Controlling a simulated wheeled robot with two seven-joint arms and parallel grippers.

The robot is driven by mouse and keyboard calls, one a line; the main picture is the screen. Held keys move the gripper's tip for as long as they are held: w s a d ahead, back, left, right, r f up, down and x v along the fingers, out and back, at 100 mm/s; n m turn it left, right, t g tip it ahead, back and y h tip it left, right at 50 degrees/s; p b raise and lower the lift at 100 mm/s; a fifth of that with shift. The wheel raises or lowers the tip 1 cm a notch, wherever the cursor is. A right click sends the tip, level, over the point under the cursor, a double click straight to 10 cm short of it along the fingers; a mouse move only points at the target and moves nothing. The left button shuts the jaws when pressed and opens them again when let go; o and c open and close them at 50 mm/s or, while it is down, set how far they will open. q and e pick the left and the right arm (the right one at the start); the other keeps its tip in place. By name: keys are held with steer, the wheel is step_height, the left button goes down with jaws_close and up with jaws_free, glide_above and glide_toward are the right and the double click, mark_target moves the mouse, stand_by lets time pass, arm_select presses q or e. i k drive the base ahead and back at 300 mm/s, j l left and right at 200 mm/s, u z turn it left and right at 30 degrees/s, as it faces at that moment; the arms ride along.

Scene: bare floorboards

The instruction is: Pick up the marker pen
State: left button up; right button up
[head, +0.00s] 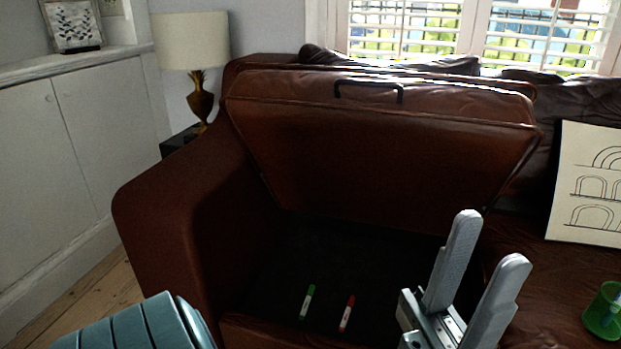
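Two marker pens lie in the dark storage space under the raised sofa seat: a green and white marker pen (306,303) and, to its right, a red and white marker pen (346,314).
The sofa's lifted seat lid (375,150) with a black handle (368,84) stands behind the storage space. The left armrest (165,200) borders it. A green cup (605,312) and a sheet with arch drawings (590,185) are at the right. A lamp (192,42) stands behind.

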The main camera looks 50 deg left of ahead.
mark_target(312, 290)
steer(key=u, duration=1.75)
